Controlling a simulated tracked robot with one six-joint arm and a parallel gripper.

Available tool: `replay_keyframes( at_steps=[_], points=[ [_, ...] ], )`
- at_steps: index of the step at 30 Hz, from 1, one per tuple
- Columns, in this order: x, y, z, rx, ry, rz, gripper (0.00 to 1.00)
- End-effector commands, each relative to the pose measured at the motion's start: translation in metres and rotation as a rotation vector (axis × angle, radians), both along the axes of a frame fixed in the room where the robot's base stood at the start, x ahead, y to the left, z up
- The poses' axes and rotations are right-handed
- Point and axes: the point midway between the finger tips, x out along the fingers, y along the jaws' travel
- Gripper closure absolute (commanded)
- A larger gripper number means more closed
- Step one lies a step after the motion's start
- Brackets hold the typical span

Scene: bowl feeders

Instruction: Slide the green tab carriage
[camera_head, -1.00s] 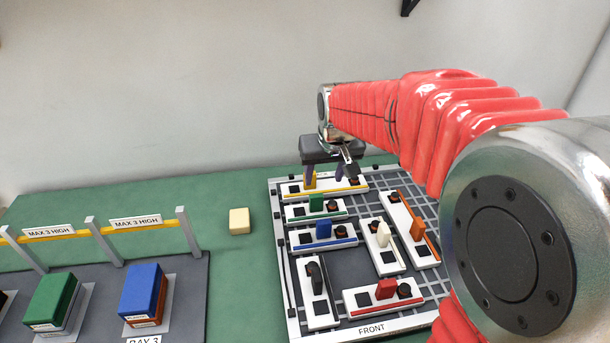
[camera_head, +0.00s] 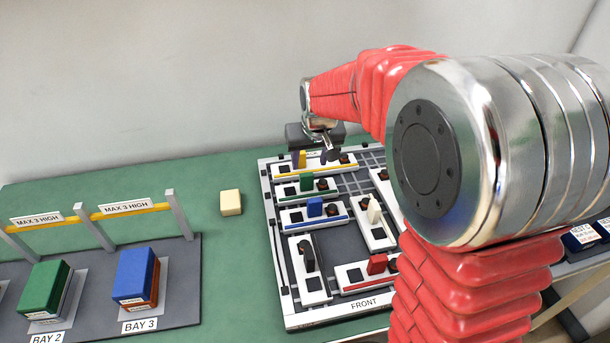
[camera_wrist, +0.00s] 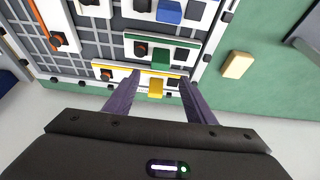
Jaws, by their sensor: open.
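The green tab carriage (camera_head: 318,193) is a white block with a green stripe, a green upright tab (camera_head: 306,182) and a dark round knob. It sits in the second row from the back of the sliding board and also shows in the wrist view (camera_wrist: 188,46). My gripper (camera_wrist: 160,80) is open and empty over the board's back edge. Its fingers stand to either side of the yellow tab (camera_wrist: 156,87) in the wrist view, with gaps; the height between them is unclear. The green tab lies beyond the fingertips, untouched. In the head view, my gripper partly hides the yellow carriage (camera_head: 325,170).
The board (camera_head: 291,322) also holds blue, white, black and red tab carriages; my arm hides its right side. Grid floor shows open at back right. A cream block (camera_head: 230,202) lies left of the board. Bays with stacked green and blue blocks (camera_head: 135,274) stand farther left.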

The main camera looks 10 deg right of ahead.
Motion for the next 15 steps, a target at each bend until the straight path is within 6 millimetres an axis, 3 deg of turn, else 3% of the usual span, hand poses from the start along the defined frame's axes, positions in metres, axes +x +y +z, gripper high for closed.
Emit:
replay_keyframes(
  at_steps=[15],
  points=[
    [0.027,0.0,-0.069,0.0,0.003,0.0,0.5]
  ],
)
